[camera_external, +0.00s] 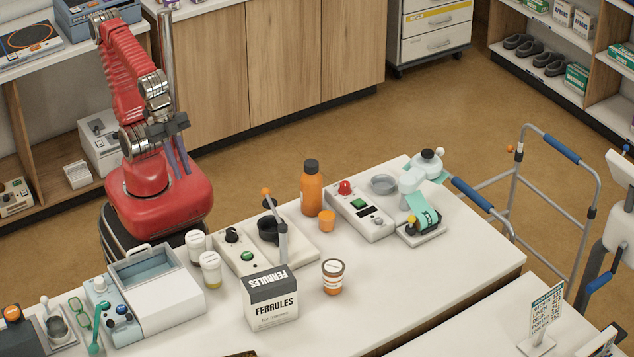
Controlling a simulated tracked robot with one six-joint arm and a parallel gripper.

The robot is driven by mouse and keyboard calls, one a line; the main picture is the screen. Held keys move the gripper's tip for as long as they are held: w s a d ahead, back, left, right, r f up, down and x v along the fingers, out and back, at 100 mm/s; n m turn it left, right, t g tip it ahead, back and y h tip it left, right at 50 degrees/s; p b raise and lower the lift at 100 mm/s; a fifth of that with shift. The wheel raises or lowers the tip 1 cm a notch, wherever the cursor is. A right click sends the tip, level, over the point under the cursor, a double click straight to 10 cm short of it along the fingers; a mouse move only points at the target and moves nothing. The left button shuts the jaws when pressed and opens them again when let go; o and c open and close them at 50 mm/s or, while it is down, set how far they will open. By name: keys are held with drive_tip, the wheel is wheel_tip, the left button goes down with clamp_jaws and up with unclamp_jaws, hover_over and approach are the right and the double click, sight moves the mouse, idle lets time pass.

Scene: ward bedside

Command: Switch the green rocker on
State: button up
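A second box, to the left, has a round green button (247,256) and a black knob (232,235). Which way the rocker is tipped is too small to tell. My gripper (178,168) hangs fingers down at the table's far left side, well away from both boxes. Its two fingers are apart with nothing seen between them.
A ferrules box (271,305) and a pill jar (333,278) stand in front. The table's front right is clear.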

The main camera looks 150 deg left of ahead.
drive_tip(key=w+a+n+y, duration=0.1)
drive_tip(key=w+a+n, duration=0.2)
drive_tip(key=w+a, duration=0.1)
drive_tip(key=w+a+r+n+g+y, duration=0.1)
drive_tip(key=w+a+n+y, duration=0.1)
drive_tip(key=a, duration=0.5)
drive_tip(key=w+a+n+y, duration=0.1)
drive_tip(key=w+a+n, duration=0.3)
drive_tip(key=w, duration=0.3)
drive_tip(key=shift+a+r+g+y, duration=0.25)
drive_tip(key=shift+a+g+y, duration=0.15)
drive_tip(key=shift+a, duration=0.45)
clamp_jaws()
drive_tip(key=w+a+f+n+y, duration=0.1)
drive_tip(key=w+a+n, duration=0.2)
drive_tip(key=a, duration=0.3)
drive_tip(key=w+a+f+n+g+y, duration=0.1)
drive_tip(key=w+a+f+n, duration=0.1)
drive_tip(key=a, duration=0.4)
drive_tip(key=w+a+f+n+y, duration=0.1)
drive_tip(key=w+a+n, duration=0.2)
drive_tip(key=a, duration=0.4)
drive_tip(key=shift+w+f+n+g+y, duration=0.3)
drive_tip(key=shift+w+f+g, duration=0.1)
drive_tip(key=shift+w, duration=0.45)
drive_tip(key=shift+a, duration=0.1)
